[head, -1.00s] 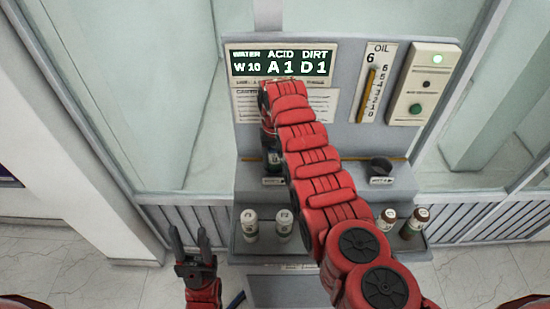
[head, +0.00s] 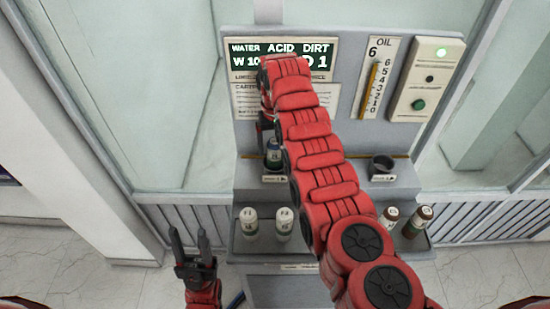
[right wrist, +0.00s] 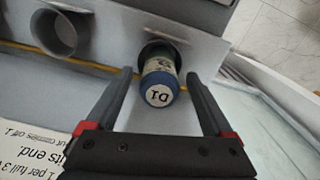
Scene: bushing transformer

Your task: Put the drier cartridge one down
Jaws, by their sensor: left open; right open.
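The drier cartridge one (head: 273,155) stands in the left socket of the upper shelf; in the right wrist view its blue cap (right wrist: 158,96) reads D1. My right gripper (right wrist: 158,75) is open, with one finger on each side of the cartridge and visible gaps between. In the head view my red right arm hides most of that gripper. My left gripper (head: 190,240) is open and empty, low at the left, apart from the shelves.
An empty round socket (head: 382,165) is at the right of the upper shelf. Behind is a panel with a display (head: 250,52) and oil gauge (head: 376,80).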

